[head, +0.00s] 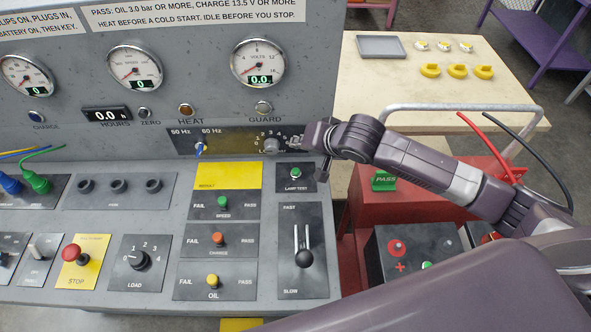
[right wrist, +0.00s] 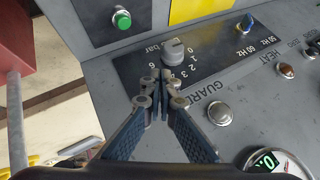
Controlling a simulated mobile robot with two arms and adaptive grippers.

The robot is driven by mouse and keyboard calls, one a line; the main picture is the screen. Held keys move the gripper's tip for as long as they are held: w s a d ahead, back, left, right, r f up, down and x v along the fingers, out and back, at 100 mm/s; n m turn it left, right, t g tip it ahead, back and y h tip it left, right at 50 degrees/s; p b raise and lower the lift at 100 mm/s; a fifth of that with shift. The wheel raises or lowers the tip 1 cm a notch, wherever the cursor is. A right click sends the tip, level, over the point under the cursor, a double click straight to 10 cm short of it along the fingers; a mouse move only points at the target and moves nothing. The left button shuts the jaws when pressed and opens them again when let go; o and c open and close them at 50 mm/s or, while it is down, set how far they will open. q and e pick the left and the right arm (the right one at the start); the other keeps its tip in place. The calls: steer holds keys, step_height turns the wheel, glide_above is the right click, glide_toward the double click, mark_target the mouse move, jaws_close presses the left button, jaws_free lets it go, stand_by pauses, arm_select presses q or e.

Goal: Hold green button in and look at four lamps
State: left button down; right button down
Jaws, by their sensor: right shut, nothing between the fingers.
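The green button (head: 295,172) sits on a dark LAMP TEST plate on the sloping panel; it also shows in the right wrist view (right wrist: 122,19). It stands out of its collar, with nothing touching it. My right gripper (head: 298,143) is shut and empty, above the button, beside the grey bar-scale knob (head: 271,146). In the right wrist view its fingertips (right wrist: 159,84) are close to this knob; contact cannot be told. Round lamps marked CHARGE (head: 36,117), HEAT (head: 186,110) and GUARD (head: 263,107) sit on the upright panel, without clear glow. My left gripper is out of view.
A blue-tipped 50/60 Hz switch (head: 200,149) is left of the knob. A black slider (head: 304,257) lies below the button, and a red STOP button (head: 72,252) further left. A red box (head: 420,200) and a pale table (head: 400,85) stand at right.

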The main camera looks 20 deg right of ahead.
steer(key=b, duration=0.6)
glide_above(298, 172)
step_height(298, 172, down, 6)
steer(key=shift+f, duration=0.1)
steer(key=shift+f+b, duration=0.6)
steer(key=shift+f, duration=0.6)
steer(key=shift+f, duration=0.1)
steer(key=shift+f, duration=0.3)
steer(key=shift+s+f, duration=0.1)
steer(key=shift+f, duration=0.55)
stand_by(4.7)
